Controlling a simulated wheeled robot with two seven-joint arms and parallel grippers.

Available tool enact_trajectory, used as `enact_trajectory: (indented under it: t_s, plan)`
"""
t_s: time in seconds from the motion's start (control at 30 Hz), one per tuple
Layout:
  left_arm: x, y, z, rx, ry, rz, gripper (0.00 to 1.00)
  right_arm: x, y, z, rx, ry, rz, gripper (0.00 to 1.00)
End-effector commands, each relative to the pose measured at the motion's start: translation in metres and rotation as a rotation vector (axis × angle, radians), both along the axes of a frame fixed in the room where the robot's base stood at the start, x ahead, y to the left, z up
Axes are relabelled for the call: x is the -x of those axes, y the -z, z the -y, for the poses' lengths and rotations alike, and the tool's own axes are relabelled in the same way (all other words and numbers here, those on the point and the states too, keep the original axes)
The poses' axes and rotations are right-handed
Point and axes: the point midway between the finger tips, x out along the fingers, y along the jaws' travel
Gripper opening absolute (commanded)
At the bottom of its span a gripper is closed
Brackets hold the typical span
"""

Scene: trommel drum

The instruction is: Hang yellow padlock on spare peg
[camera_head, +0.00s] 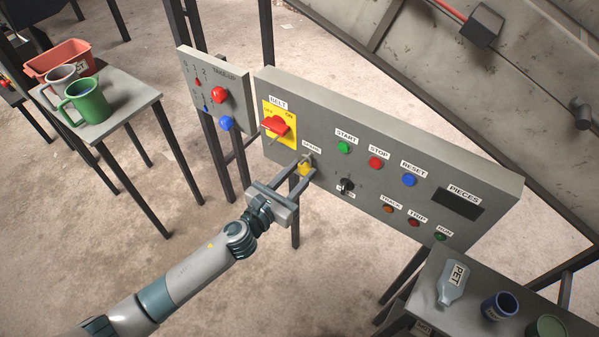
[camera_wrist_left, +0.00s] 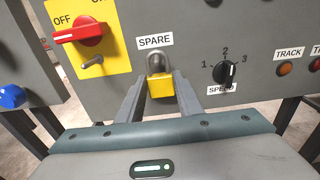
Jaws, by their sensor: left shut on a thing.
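The yellow padlock (camera_head: 304,169) is at the grey control panel (camera_head: 465,170), just below the SPARE label (camera_head: 312,147). In the left wrist view the padlock (camera_wrist_left: 161,86) hangs upright with its grey shackle (camera_wrist_left: 156,60) on top, under the SPARE label (camera_wrist_left: 155,41). My left gripper (camera_head: 298,178) is shut on the padlock body, with one finger on each side. My right gripper is not in view.
Left of the padlock is the red BELT switch (camera_head: 275,125) on a yellow plate, with a small metal peg (camera_wrist_left: 92,66) below it. The SPEED knob (camera_head: 346,186) is to the right.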

Motion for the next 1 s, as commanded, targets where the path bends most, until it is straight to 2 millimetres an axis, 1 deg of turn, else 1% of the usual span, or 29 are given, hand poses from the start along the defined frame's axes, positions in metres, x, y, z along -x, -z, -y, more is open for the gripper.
enact_trajectory:
  t_s: [0.13,0.17,0.2,0.23,0.27,0.67,0.87,1.0]
  plan:
    - [0.000,0.000,0.000,0.001,0.000,0.001,0.07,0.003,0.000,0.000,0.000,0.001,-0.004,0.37]
    - [0.000,0.000,0.000,0.001,0.000,0.001,0.35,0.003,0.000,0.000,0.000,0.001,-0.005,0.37]
    - [0.000,0.000,0.000,0.001,0.000,0.001,0.44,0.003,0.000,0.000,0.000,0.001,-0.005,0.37]
    - [0.000,0.000,0.000,0.001,0.000,0.001,0.51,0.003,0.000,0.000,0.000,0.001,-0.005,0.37]
    - [0.000,0.000,0.000,0.001,0.000,0.001,0.54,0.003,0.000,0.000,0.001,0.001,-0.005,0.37]
    - [0.003,0.001,-0.002,-0.001,0.000,-0.001,0.54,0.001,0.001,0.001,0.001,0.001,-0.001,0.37]
    - [0.016,0.001,-0.012,-0.001,0.001,-0.001,0.54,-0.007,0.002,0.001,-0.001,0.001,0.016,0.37]
    - [0.033,0.001,-0.025,-0.002,0.000,-0.001,0.54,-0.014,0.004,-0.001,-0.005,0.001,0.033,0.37]
